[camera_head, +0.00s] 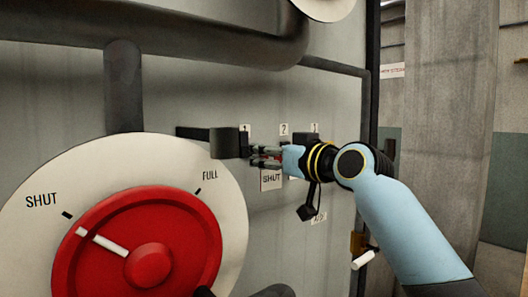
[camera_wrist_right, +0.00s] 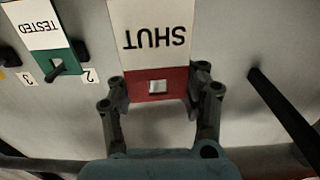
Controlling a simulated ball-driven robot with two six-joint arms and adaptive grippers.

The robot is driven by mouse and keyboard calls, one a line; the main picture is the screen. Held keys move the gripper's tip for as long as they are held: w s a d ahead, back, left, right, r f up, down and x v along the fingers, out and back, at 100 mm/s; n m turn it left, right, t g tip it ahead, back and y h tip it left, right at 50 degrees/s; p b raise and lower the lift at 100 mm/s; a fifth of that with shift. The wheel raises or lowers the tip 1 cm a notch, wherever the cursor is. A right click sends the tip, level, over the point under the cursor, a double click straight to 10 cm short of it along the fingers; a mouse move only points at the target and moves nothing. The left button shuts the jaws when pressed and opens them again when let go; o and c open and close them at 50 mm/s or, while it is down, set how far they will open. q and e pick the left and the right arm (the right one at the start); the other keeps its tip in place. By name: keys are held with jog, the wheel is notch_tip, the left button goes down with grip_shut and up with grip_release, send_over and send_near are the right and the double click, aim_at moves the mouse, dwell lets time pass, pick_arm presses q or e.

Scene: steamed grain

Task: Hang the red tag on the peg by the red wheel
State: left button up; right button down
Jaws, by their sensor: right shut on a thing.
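The red wheel (camera_head: 180,225) is at lower left in the head view, on a round white dial marked SHUT and FULL. My right gripper (camera_head: 256,157) is at the wall panel, right of the dial. It is shut on the red tag (camera_head: 271,182), whose white part reads SHUT. In the wrist view the tag's red end (camera_wrist_right: 178,89), with a small slot, lies between the fingers (camera_wrist_right: 160,76); the lettering is upside down. A dark rod (camera_wrist_right: 285,110) sticks out at the right there; I cannot tell if it is the peg.
In the wrist view a green and white TESTED tag (camera_wrist_right: 46,27) hangs on a hook near labels 2 and 3. In the head view a dark block (camera_head: 225,142) is just left of my fingers. A thick pipe (camera_head: 180,40) crosses above.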

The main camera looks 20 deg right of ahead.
jog(key=shift+s, duration=0.15)
jog(key=p+v, duration=0.2)
jog(key=v, duration=0.4)
dwell(0.7)
dwell(0.9)
